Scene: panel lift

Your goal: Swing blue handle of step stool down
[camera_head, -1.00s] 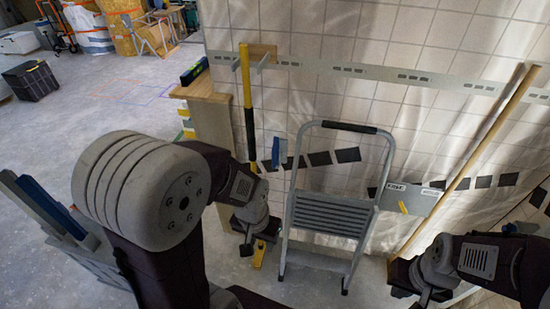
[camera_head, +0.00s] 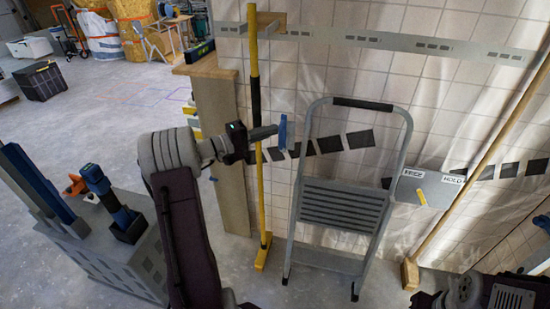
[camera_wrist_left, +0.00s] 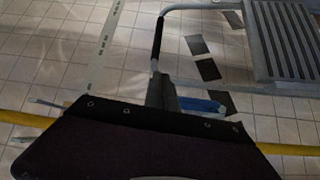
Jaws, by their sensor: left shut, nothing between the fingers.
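The grey step stool (camera_head: 343,205) stands open in front of the tiled wall, with a dark grip on its top bar. The blue handle (camera_head: 283,131) is a short upright piece just left of the stool's frame; how it is joined is not clear. My left gripper (camera_head: 267,132) is shut and empty, its tip pointing right at the blue handle, close to or touching it. In the left wrist view the blue handle (camera_wrist_left: 203,106) lies just right of my shut fingers (camera_wrist_left: 161,92). My right gripper (camera_head: 425,299) is low at the bottom right, its fingers unclear.
A yellow pole (camera_head: 257,190) stands upright behind my left gripper. A wooden pole (camera_head: 475,175) leans on the wall at the right, near a grey box (camera_head: 418,190). A grey tool stand (camera_head: 105,255) with blue tools is at lower left. Open floor lies far left.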

